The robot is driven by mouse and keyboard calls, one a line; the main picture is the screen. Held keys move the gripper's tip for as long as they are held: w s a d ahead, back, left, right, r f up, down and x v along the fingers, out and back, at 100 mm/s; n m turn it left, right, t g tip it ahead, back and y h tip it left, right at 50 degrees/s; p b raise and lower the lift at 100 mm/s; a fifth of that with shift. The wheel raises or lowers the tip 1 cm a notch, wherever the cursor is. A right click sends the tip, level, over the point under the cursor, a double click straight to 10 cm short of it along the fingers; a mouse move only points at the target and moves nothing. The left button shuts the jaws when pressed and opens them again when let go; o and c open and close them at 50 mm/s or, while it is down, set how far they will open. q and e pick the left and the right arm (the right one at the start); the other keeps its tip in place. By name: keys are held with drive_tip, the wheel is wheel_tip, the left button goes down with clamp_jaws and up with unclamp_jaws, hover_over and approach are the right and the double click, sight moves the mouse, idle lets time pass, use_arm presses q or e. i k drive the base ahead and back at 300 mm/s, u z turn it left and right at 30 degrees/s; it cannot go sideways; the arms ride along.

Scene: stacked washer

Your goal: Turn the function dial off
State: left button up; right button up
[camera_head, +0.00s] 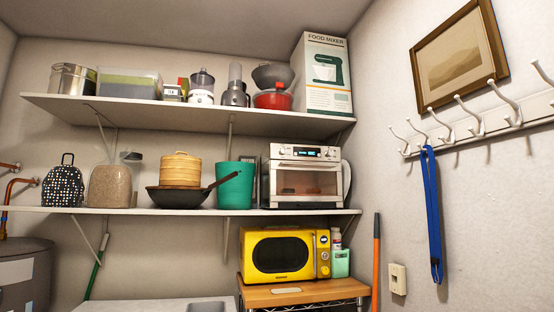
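No stacked washer shows in this view. Two appliances have controls. A silver toaster oven (306,178) stands on the lower shelf, with small knobs and a display on its top control strip (306,152). A yellow microwave (284,254) sits below it, with round dials on its right panel (323,254). I cannot tell which control is the function dial, and the dial settings are too small to read. Neither of my grippers is in view.
An upper shelf (180,115) holds blenders, pots and a food mixer box (324,74). The lower shelf (130,211) holds a wok (180,197) and a green bin (235,185). A wooden-topped cart (300,291) bears the microwave. Hooks with a blue strap (430,215) line the right wall.

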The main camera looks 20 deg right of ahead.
sight(283, 150)
drive_tip(key=z, duration=0.1)
drive_tip(key=i, duration=1.25)
drive_tip(key=z, duration=0.45)
drive_tip(key=i, duration=0.7)
drive_tip(key=z, duration=0.7)
